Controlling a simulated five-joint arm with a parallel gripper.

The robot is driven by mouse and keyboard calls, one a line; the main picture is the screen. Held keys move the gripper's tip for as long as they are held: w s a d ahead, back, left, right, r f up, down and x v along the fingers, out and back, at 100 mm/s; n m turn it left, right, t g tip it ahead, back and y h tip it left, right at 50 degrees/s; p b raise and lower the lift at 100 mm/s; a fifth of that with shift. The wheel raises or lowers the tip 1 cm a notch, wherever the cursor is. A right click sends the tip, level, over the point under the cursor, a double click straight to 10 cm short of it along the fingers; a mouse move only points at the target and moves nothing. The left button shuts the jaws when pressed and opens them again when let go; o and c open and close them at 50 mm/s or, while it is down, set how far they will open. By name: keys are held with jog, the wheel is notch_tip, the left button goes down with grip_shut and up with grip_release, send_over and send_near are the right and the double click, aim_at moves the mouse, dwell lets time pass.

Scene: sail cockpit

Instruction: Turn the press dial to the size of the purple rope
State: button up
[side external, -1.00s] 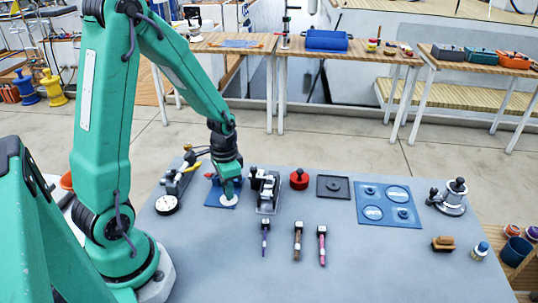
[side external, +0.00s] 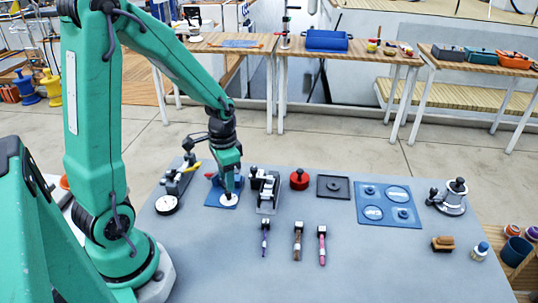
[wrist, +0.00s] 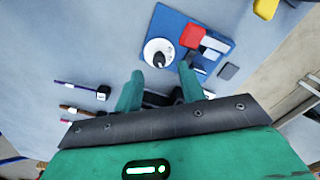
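The press is a blue plate (side external: 216,201) with a red part (wrist: 193,36) and a round white dial (wrist: 150,48) carrying a dark knob (wrist: 160,60). The dial also shows in the side view (side external: 229,201). My gripper (wrist: 160,82) is over the press, its two fingers apart, with the knob between and beyond their tips in the wrist view. Whether a finger touches the knob cannot be told. The purple rope (side external: 265,237) lies on the grey table, left of a brown and a pink one. It also shows in the wrist view (wrist: 73,84). The dial's markings are too small to read.
A grey metal device (side external: 268,190) stands close right of the press. A tool with a white gauge (side external: 167,205) stands to its left. A red round pot (side external: 299,179), a dark square plate (side external: 333,187) and a blue tray (side external: 376,215) lie further right.

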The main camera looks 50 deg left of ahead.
jog(key=shift+r, duration=2.05)
jog(key=s+d+r+n+t, duration=0.1)
jog(key=s+d+r+t, duration=0.2)
jog(key=r, duration=0.4)
jog(key=s+d+r+n+t, duration=0.1)
jog(key=s+d+r+t, duration=0.1)
jog(key=s+d+r, duration=0.2)
jog(key=shift+s+d+r+t, duration=0.35)
jog(key=shift+d+r+t, duration=0.05)
jog(key=shift+d+r, duration=1.3)
